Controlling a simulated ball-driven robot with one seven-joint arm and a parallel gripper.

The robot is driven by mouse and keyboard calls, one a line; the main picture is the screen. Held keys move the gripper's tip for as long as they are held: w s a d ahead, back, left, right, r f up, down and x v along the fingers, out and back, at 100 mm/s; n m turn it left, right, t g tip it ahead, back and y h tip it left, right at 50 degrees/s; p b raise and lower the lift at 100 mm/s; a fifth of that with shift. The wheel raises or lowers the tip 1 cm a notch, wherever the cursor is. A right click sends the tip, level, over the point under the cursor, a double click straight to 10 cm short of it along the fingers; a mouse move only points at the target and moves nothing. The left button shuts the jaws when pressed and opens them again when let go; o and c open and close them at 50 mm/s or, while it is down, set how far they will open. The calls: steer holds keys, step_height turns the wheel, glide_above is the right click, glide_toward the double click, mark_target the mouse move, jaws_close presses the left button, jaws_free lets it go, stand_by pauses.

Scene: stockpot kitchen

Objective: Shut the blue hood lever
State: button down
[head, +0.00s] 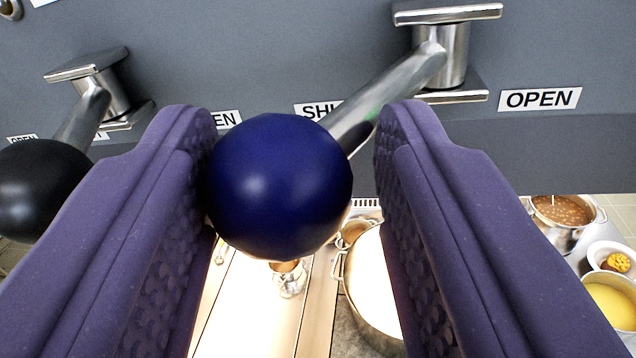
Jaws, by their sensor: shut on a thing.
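The blue hood lever has a dark blue ball knob (278,185) at the end of a steel rod (385,95). The rod slants up and right to a metal pivot bracket on the grey hood panel (270,45). My gripper (293,150) has its two purple fingers on either side of the knob and is shut on it. The knob lies against the left finger; a narrow gap shows near the right one. The rod partly covers a SHUT label (318,109). An OPEN label (540,98) is right of the pivot.
A second lever with a black knob (40,190) stands at left, close to my left finger. Below are a bright counter, a large pot (370,280), a pot of brown food (562,212) and bowls at right.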

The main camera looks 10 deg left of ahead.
steer(key=shift+a+r, duration=0.15)
steer(key=shift+a, duration=0.05)
steer(key=c, duration=0.7)
jaws_free()
steer(key=shift+c, duration=0.2)
steer(key=shift+w+a, duration=0.1)
steer(key=shift+a, duration=0.15)
steer(key=shift+w+d+f, duration=0.15)
steer(key=shift+f, duration=0.1)
steer(key=shift+f, duration=0.1)
steer(key=shift+s+f+b, duration=0.1)
steer(key=shift+s+b, duration=0.3)
steer(key=shift+b, duration=0.1)
steer(key=s+d+b, duration=0.1)
steer(key=s+b, duration=0.1)
steer(key=s, duration=0.4)
steer(key=shift+s+d+r, duration=0.15)
steer(key=shift+s+r, duration=0.05)
steer(key=shift+s, duration=0.2)
